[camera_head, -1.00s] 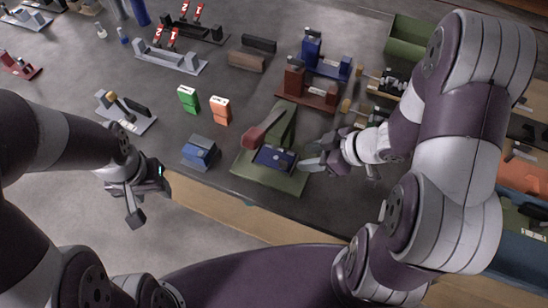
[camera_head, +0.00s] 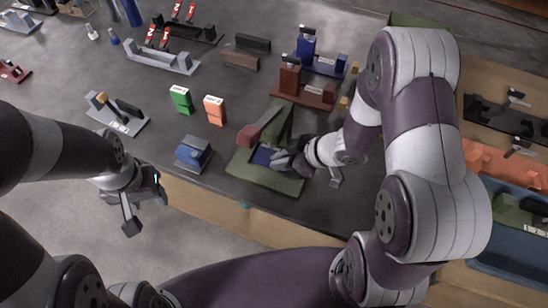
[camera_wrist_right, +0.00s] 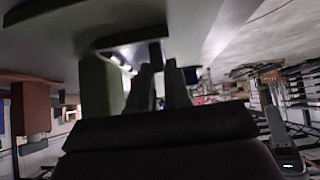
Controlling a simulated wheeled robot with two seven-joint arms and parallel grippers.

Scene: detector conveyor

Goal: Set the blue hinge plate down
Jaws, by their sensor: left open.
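The blue hinge plate (camera_head: 264,155) lies flat on the olive-green fixture (camera_head: 272,180), below its raised lever with a red end. My right gripper (camera_head: 288,162) is at the plate's right end, with its fingers over or against that edge. In the right wrist view its two dark fingers (camera_wrist_right: 160,85) point at a dark block and a bright-edged plate shape. Whether they are closed on the plate is too dark to tell. My left gripper (camera_head: 143,205) is open and empty, off the table's front edge at the left.
A blue block (camera_head: 194,154) stands left of the fixture. Green (camera_head: 180,99) and orange (camera_head: 214,109) labelled blocks stand behind it. A red-brown stand (camera_head: 303,92) is behind the fixture. A small teal spot (camera_head: 246,205) shows at the table's front edge.

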